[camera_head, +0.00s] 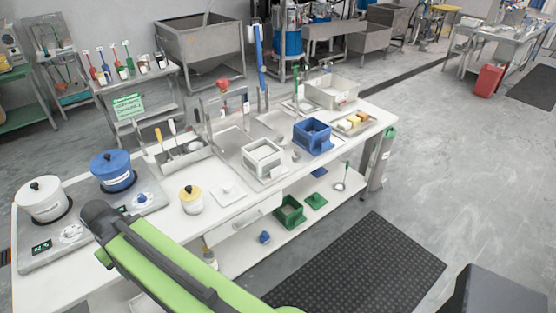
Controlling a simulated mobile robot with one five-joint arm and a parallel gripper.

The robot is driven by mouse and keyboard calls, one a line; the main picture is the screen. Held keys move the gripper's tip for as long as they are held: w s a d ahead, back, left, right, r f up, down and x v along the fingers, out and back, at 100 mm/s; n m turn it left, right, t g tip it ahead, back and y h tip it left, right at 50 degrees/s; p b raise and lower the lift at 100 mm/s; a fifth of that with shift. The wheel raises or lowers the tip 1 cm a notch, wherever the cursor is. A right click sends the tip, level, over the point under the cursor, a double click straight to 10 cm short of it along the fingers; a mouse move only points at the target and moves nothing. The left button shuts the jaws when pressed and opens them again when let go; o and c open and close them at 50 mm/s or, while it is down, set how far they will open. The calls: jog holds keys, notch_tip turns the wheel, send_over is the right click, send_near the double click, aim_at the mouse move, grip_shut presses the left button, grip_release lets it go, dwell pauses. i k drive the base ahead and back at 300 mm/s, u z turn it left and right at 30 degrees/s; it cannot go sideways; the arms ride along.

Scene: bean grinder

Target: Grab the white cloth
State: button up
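I cannot make out a white cloth for certain. A flat white square piece (228,192) lies on the white table (160,222), between the yellow-lidded jar and the white box; it has a small raised spot in its middle and may be a lid. A pale panel (245,214) shows at the table's front edge, and I cannot tell whether it is a drawer front or something hanging. My green and black arm reaches across the lower left, in front of the table. My gripper is not visible.
A stove (92,222) with a white pot (42,200) and a blue pot (113,171) stands at the left. A yellow-lidded jar (191,200), white box (262,159) and blue box (312,137) stand on the table. A black mat (365,265) lies on the floor.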

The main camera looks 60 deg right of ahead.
aim_at(262, 154)
jog(key=z, duration=1.85)
jog(key=i, duration=0.55)
jog(key=u, duration=1.2)
jog(key=k, duration=0.1)
jog(key=u, duration=2.75)
jog(key=k, duration=1.05)
jog(key=u, duration=0.05)
